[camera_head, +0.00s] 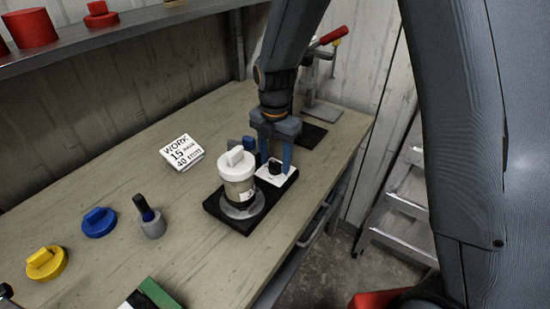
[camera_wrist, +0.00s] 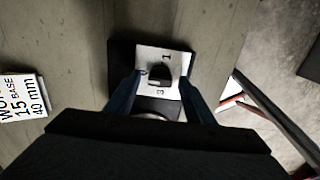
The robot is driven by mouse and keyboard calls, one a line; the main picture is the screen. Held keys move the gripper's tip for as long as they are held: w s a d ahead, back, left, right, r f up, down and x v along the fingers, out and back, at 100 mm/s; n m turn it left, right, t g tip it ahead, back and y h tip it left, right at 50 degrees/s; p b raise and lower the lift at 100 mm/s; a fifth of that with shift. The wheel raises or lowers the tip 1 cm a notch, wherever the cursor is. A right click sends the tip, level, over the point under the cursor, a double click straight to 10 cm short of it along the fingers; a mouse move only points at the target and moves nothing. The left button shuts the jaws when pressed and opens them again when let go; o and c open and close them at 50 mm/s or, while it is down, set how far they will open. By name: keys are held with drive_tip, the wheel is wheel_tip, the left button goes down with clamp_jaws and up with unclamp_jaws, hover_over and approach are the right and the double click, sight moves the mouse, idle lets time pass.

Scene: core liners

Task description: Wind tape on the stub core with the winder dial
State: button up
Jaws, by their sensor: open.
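The winder's black base (camera_head: 222,213) stands on the bench, with a white dial plate (camera_head: 282,181) at its far right end. A black dial knob (camera_head: 275,168) sits on that plate. In the wrist view the knob (camera_wrist: 160,74) lies on the plate with the numerals 1 and 3 beside it. A core (camera_head: 240,188) with a white handled cap (camera_head: 236,163) stands upright on a grey disc (camera_head: 243,207) of the base. My gripper (camera_head: 274,160) points down over the dial; its blue fingers stand apart on either side of the knob, which shows free space around it.
A work card (camera_head: 182,152) reads 15 and 40 mm. A blue cap (camera_head: 98,222), a yellow cap (camera_head: 46,263) and a grey holder with a dark tool (camera_head: 149,218) stand to the left. A clamp stand (camera_head: 323,110) is behind; a ladder (camera_head: 405,205) is right of the bench.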

drive_tip(key=c, duration=1)
drive_tip(key=shift+c, duration=0.2)
drive_tip(key=shift+m, duration=0.4)
drive_tip(key=m, duration=0.2)
drive_tip(key=shift+m+p, duration=0.35)
drive_tip(key=shift+m, duration=0.05)
drive_tip(key=m, duration=0.3)
drive_tip(key=shift+m+p, duration=0.3)
drive_tip(key=shift+m, duration=0.1)
drive_tip(key=m+p, duration=0.1)
drive_tip(key=m, duration=0.5)
drive_tip(key=shift+m, duration=0.3)
